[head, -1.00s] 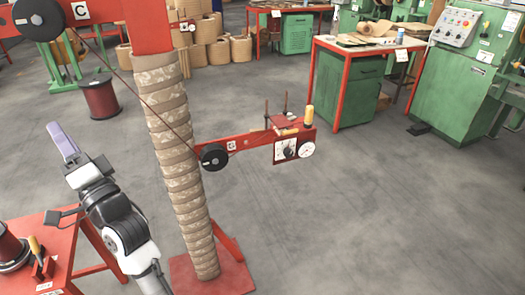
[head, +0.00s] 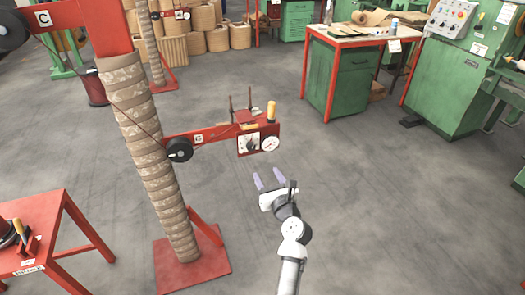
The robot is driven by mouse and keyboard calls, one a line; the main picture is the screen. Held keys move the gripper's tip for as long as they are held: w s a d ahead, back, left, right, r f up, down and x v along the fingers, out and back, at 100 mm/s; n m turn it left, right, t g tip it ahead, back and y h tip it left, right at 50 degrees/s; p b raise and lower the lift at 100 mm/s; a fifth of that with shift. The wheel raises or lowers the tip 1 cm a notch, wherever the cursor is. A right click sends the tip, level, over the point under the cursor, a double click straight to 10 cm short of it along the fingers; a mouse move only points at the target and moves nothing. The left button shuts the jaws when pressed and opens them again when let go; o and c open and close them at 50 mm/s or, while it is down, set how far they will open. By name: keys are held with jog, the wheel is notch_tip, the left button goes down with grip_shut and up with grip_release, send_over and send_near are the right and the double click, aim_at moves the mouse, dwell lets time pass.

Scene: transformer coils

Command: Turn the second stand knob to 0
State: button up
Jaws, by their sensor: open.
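A stand with a column wrapped in brown banding (head: 155,165) rises from a red base plate (head: 200,270). Its red side arm (head: 212,134) reaches right and bears a black wheel (head: 179,149). At the arm's end is a white dial plate with a black knob (head: 248,143), beside a round white gauge (head: 270,143). The knob's setting is too small to read. My gripper (head: 270,180) is open and empty, with its two purple fingers pointing up toward the dial plate. It appears below the plate and apart from it.
A red table (head: 55,225) with a spool stands at the lower left. A red workbench (head: 350,38) with a green cabinet and a green machine (head: 450,85) stand at the back right. A second wrapped stand (head: 150,45) is behind. Floor around my gripper is clear.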

aim_at(252, 149)
jog(key=p+x, duration=0.1)
jog(key=x, duration=1.2)
jog(key=shift+w+a, duration=0.1)
jog(key=shift+a, duration=0.05)
jog(key=shift+c, duration=0.3)
jog(key=c, duration=0.9)
